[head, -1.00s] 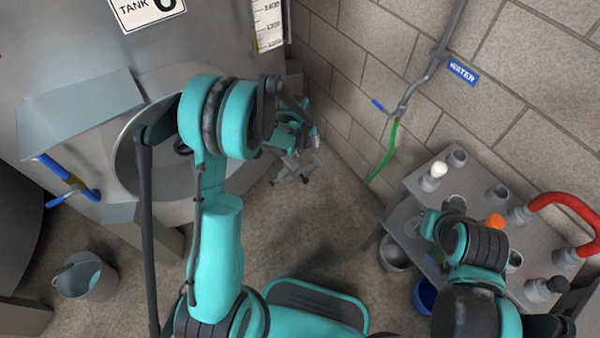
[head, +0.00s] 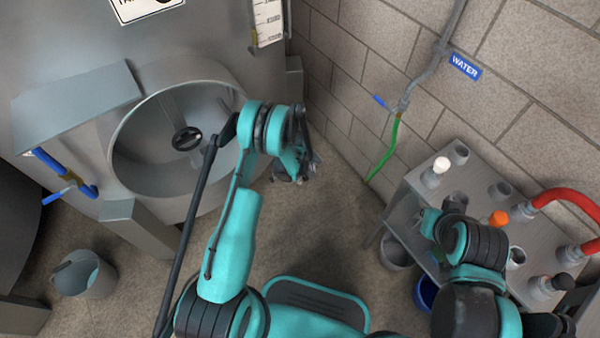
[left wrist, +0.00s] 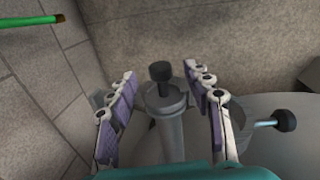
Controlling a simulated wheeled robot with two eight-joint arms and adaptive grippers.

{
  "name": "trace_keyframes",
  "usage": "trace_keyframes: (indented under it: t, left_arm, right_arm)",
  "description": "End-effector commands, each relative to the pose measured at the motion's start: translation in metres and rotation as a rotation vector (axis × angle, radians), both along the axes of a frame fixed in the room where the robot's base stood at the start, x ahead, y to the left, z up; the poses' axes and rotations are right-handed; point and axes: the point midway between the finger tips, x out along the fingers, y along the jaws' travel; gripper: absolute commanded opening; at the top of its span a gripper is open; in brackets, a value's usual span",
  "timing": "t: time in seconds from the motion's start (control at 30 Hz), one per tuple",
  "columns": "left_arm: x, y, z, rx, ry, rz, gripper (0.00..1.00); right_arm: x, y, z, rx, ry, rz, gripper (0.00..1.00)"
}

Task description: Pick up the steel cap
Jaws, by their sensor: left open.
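My left gripper (left wrist: 160,74) is open in the left wrist view, one finger on each side. Between and beyond its fingers stands an upright grey metal cylinder (left wrist: 168,132) with a black knob (left wrist: 160,71) on top. It may be the steel cap or what bears it; I cannot tell. No contact shows. In the head view the left gripper (head: 298,168) is mostly hidden behind my own wrist, low by the wall corner. My right gripper (head: 440,217) is folded in over the metal table's left side; its fingers are unclear.
The grey metal table (head: 420,180) holds several fittings, one white-topped (head: 441,165) and one orange-topped (head: 499,218), and a red hose (head: 565,199). The tank's round opening (head: 130,150) is at left. A bucket (head: 85,277) stands on the floor. A side handle (left wrist: 266,124) is right of the cylinder.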

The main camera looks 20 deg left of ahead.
Motion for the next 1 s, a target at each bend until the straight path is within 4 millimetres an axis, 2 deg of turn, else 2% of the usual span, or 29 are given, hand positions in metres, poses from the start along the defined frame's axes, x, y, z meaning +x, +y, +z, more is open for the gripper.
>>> trace_keyframes:
  t: [0.03, 0.1, 0.37, 0.5, 0.57, 0.87, 1.0]
  left_arm:
    - [0.001, 0.000, -0.014, 0.000, 0.000, 0.000, 0.51]
    - [0.002, -0.001, -0.022, 0.000, 0.000, -0.001, 0.51]
    - [0.003, -0.002, -0.024, 0.000, 0.000, -0.001, 0.51]
    - [0.003, -0.002, -0.023, 0.000, 0.000, -0.001, 0.14]
    - [0.003, -0.002, -0.023, 0.000, 0.000, -0.001, 0.00]
    - [0.003, -0.002, -0.023, 0.000, 0.000, -0.001, 0.00]
    - [0.003, -0.002, -0.016, 0.000, 0.000, -0.001, 0.00]
  right_arm:
    - [0.000, 0.000, -0.009, 0.000, 0.000, 0.000, 0.00]
    - [0.000, 0.000, -0.013, 0.000, 0.000, 0.000, 0.00]
    - [0.000, 0.000, -0.012, 0.000, 0.000, 0.000, 0.00]
    - [0.000, 0.000, -0.012, 0.000, 0.000, 0.000, 0.00]
    - [0.000, 0.000, -0.012, 0.000, 0.000, 0.000, 0.00]
    - [0.000, 0.000, -0.011, 0.000, 0.000, 0.000, 0.00]
    - [0.000, 0.000, -0.008, 0.000, 0.000, 0.000, 0.00]
